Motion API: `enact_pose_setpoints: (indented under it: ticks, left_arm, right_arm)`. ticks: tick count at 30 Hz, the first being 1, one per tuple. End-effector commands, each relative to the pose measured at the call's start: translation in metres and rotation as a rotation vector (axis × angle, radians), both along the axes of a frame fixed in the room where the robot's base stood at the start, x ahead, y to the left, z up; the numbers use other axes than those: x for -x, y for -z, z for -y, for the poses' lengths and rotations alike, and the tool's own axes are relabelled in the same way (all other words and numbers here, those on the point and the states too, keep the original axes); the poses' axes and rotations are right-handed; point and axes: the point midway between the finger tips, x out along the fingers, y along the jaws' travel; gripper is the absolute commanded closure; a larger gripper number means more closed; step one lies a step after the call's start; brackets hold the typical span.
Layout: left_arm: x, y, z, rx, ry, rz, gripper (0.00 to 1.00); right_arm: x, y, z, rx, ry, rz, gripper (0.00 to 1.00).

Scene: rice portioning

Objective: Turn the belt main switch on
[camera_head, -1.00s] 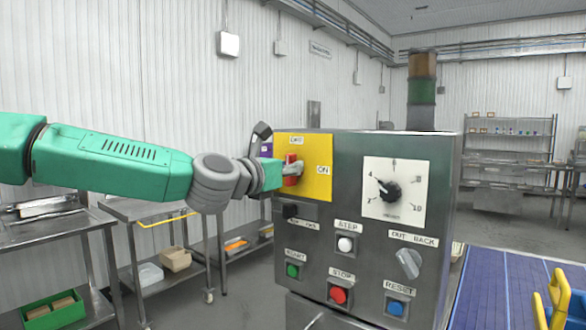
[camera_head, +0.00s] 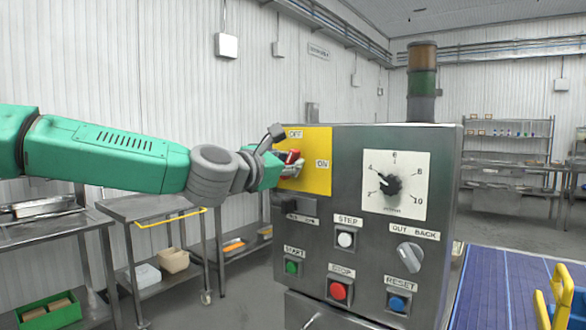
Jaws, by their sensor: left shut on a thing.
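The belt main switch is a red handle (camera_head: 292,157) on a yellow plate (camera_head: 318,178) at the upper left of the grey control box (camera_head: 346,215). The plate reads OFF at the top and ON at the right. My left gripper (camera_head: 290,167) comes in from the left and is shut on the red handle. The handle looks tilted, between upright and pointing to ON. The gripper hides its lower part. My right gripper is not in view.
Below the plate are a black selector (camera_head: 290,205), green START (camera_head: 292,267), white STEP (camera_head: 346,239), red STOP (camera_head: 338,291) and blue RESET (camera_head: 397,304) buttons. A dial (camera_head: 385,185) is to the right. A blue belt (camera_head: 500,290) lies at the lower right.

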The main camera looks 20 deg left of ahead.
Motion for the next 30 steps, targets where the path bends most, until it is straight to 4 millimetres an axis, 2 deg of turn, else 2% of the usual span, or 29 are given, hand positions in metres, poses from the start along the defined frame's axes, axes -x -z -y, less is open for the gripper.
enact_pose_setpoints:
  ticks: [1, 30]
  left_arm:
    - [0.001, 0.011, 0.002, -0.045, 0.007, -0.003, 1.00]
    - [0.001, 0.017, 0.005, -0.871, 0.014, 0.296, 1.00]
  right_arm:
    - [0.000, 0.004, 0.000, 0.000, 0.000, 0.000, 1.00]
    - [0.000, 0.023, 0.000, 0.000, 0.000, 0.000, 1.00]
